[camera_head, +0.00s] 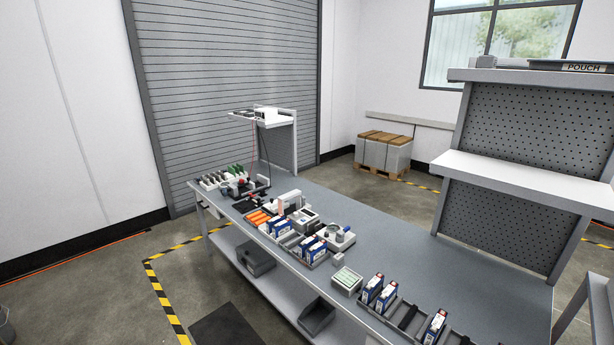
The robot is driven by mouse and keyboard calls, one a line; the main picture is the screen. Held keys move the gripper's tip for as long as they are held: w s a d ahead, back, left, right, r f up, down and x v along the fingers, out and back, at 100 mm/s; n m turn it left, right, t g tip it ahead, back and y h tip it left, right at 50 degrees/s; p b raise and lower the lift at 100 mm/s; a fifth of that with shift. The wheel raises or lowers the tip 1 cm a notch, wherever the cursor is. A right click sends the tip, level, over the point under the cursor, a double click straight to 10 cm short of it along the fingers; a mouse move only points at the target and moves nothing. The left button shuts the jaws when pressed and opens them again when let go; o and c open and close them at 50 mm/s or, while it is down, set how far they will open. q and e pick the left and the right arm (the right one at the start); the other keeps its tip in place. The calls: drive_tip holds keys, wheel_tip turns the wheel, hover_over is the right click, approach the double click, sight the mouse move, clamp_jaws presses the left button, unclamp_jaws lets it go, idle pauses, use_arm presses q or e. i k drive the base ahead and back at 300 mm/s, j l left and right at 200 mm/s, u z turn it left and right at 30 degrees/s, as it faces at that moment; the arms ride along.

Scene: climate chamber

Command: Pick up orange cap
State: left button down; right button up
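Several small orange pieces (257,217) sit close together on the long grey workbench (390,232), left of its middle and near the front edge. They are too small in this view to tell whether one of them is the orange cap. Neither of my grippers shows in the head view, so their state and distance from the orange pieces are hidden.
Blue-and-white boxes (373,289) stand in trays along the bench front. A device with a round ring (336,233) stands mid-bench. A pegboard shelf unit (520,170) rises at the right. Grey bins (256,258) rest on the lower shelf. The bench's back half is mostly clear.

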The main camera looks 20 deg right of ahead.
sight(262, 216)
drive_tip(key=i+j+u, duration=0.2)
drive_tip(key=i+u, duration=0.6)
drive_tip(key=i, duration=0.8)
drive_tip(key=i+z, duration=0.1)
drive_tip(key=i, duration=0.7)
drive_tip(key=i+z, duration=0.1)
drive_tip(key=i, duration=0.7)
drive_tip(key=i+j+z, duration=0.1)
drive_tip(key=i, duration=0.7)
drive_tip(key=i+u, duration=0.25)
drive_tip(key=i, duration=1.4)
drive_tip(key=i+j+z, duration=0.1)
drive_tip(key=i+z, duration=0.2)
drive_tip(key=i, duration=0.5)
